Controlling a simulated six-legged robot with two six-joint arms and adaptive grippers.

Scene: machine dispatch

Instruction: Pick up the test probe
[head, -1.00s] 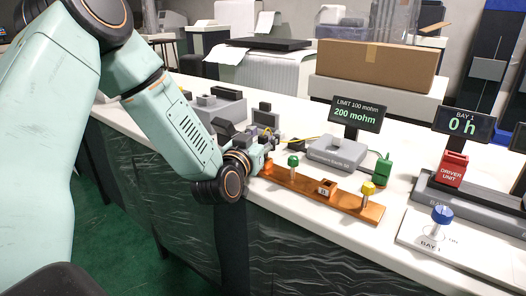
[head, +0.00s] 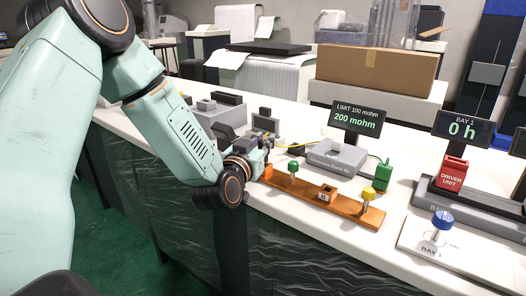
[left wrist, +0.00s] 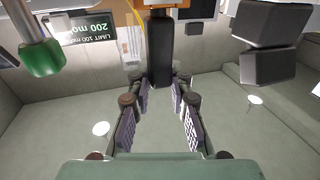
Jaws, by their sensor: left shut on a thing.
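My left gripper (head: 266,146) is at the left end of an orange-brown bar (head: 334,201) on the white bench. In the left wrist view my left gripper (left wrist: 161,88) has its two fingers on either side of a dark upright handle, which I take to be the test probe (left wrist: 160,48). The gripper is shut on it. In the head view the probe is mostly hidden by the gripper; a yellow lead (head: 291,144) runs from there toward the grey meter (head: 335,158). The meter's display (head: 356,118) reads 200 mohm, limit 100 mohm. My right gripper is not in view.
The bar carries a green-topped post (head: 293,166) and a yellow-topped post (head: 368,192). A green block (head: 383,177) stands behind it. A red driver unit (head: 452,174) and a blue-topped post (head: 442,219) are at the right. A grey fixture (head: 218,112) is behind the gripper.

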